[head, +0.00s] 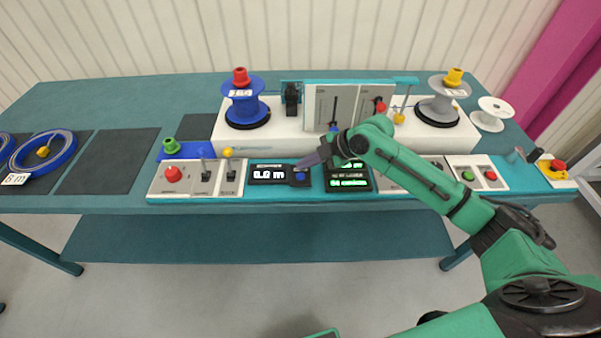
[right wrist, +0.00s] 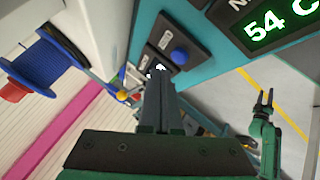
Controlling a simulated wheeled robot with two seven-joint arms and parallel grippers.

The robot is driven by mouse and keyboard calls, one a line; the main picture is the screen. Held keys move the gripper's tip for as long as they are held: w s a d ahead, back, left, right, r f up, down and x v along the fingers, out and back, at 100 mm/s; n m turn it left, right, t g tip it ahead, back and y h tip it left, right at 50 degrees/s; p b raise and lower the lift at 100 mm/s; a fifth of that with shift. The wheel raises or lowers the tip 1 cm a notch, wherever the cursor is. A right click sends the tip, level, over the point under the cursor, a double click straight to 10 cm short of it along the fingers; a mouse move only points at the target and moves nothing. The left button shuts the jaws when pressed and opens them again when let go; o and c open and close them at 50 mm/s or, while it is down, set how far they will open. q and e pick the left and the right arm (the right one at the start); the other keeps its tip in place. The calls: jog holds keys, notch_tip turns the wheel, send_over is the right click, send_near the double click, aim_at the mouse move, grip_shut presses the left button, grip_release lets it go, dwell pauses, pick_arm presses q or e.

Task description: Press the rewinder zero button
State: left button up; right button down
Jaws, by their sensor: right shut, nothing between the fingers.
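The counter panel (head: 268,174) on the front of the bench has a white display that seems to read 0.0 m. A round blue button (head: 300,176) sits at its right end. My right gripper (head: 300,165) is shut and empty, its tips just above the panel by the button. In the right wrist view the blue button (right wrist: 179,56) shows beyond the shut fingers (right wrist: 160,77), up and to the right of their tips. Whether the tips touch the panel cannot be told. My left gripper (right wrist: 263,98) shows only in the right wrist view, with its fingers apart.
A green-lit display (head: 347,178) stands right of the counter. A switch panel with a red button (head: 172,174) lies left. A blue reel (head: 245,106) and a grey reel (head: 438,104) stand behind. An emergency stop (head: 558,166) is at far right.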

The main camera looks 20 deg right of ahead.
notch_tip(320, 180, up, 4)
jog(key=p, duration=0.3)
jog(key=shift+r, duration=0.1)
dwell(0.6)
